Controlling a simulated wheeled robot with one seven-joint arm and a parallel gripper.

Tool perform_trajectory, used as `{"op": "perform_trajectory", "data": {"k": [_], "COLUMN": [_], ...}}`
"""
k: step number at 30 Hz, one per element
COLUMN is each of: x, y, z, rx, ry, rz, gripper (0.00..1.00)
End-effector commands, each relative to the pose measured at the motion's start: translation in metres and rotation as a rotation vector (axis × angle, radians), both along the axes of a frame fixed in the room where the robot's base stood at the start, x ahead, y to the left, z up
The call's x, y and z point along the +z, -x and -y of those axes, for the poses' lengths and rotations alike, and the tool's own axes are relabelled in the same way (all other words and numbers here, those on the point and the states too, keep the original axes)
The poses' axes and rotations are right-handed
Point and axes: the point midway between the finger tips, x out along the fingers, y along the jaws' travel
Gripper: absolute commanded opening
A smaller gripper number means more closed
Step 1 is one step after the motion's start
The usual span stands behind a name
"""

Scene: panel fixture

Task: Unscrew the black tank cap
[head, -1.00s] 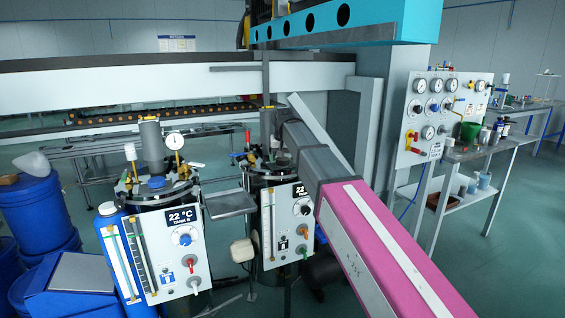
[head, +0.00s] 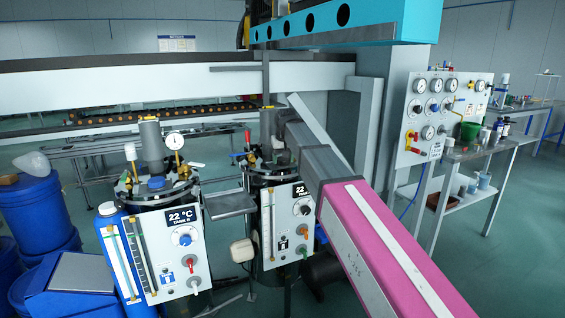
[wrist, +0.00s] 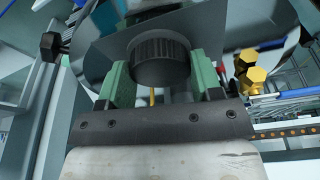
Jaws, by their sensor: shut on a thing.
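The black ribbed cap (wrist: 162,62) shows in the wrist view, between the two green fingers of my gripper (wrist: 160,78). My gripper is shut on the cap. Part of the cap's far side is hidden by a dark plate-like surface around it. In the head view my arm reaches over the right-hand tank (head: 268,230), which has a white front panel. The cap and my fingertips cannot be made out there, as my arm covers that spot.
A second tank marked 22 °C (head: 185,240) stands to the left, with a gauge (head: 175,140) on top. In the wrist view, yellow brass fittings (wrist: 250,75) sit close right of my gripper. A gauge panel (head: 440,120) and bench stand at the right.

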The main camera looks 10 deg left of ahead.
Motion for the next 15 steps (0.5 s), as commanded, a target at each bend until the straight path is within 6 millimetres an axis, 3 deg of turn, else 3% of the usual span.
{"op": "perform_trajectory", "data": {"k": [5, 15], "x": [0.0000, 0.0000], "y": [-0.0001, -0.0001], "z": [0.0004, 0.0004], "rx": [0.111, 0.132], "ry": [0.000, 0.001], "rz": [0.000, 0.000], "gripper": [0.33, 0.33]}}
